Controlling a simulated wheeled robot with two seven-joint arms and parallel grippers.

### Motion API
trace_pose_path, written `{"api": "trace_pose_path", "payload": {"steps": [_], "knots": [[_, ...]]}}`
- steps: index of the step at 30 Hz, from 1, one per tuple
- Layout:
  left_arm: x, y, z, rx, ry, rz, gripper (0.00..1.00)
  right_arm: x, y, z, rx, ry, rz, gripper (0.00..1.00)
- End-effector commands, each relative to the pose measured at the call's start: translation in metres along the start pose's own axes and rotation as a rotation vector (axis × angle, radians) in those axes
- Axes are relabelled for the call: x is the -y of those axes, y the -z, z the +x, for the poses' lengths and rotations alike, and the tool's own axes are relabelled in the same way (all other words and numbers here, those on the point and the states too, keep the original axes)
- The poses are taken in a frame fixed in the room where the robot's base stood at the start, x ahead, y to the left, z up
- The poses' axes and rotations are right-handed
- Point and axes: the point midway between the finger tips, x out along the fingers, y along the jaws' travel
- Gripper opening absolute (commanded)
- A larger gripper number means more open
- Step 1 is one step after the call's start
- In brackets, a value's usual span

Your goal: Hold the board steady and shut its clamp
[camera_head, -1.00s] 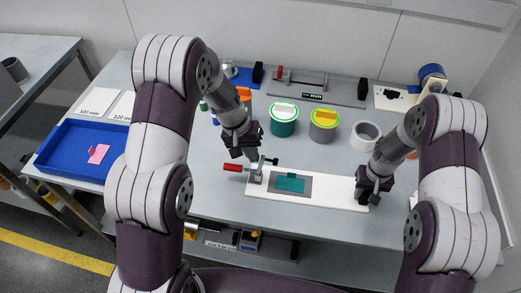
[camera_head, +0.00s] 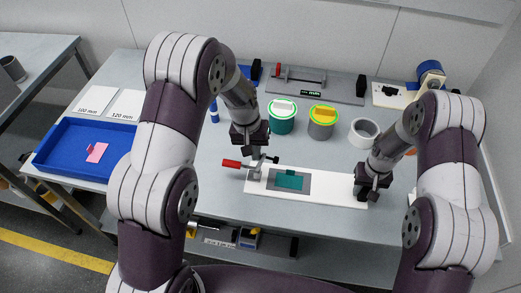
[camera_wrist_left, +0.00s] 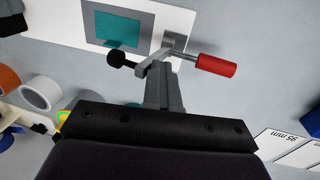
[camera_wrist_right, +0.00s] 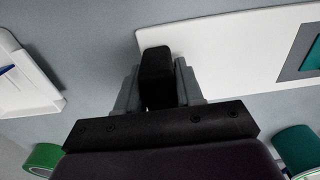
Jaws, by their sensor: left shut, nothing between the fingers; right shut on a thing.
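The white board (camera_head: 330,193) lies on the bench with a grey pad and a teal plate (camera_head: 289,181) on it. The clamp (camera_head: 256,170) is at its left end. Its red handle (camera_head: 231,163) sticks out nearly level to the left, past the board; the handle also shows in the left wrist view (camera_wrist_left: 216,65). The clamp's black tip (camera_wrist_left: 121,59) is on the board side. My left gripper (camera_head: 249,153) is shut and empty, just behind and above the clamp. My right gripper (camera_head: 365,196) is shut on the black block (camera_wrist_right: 156,77) at the board's right end.
Behind the board stand a green-rimmed teal pot (camera_head: 281,117), a grey pot (camera_head: 321,123) and a white ring (camera_head: 364,133). A blue tray (camera_head: 62,175) with a pink piece is at the left. The bench between tray and clamp is largely clear.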

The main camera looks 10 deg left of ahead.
Motion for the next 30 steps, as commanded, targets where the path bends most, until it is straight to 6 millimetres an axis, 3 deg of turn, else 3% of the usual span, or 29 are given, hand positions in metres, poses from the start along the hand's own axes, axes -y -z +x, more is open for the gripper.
{"api": "trace_pose_path", "payload": {"steps": [7,30], "knots": [[-0.015,0.001,0.003,-0.007,0.109,0.002,0.0,0.0,-0.002,0.002,0.005,0.001,0.0,0.0],[-0.065,0.001,0.041,-0.005,0.109,0.001,0.0,0.0,-0.002,0.002,0.004,0.0,-0.001,0.0]]}}
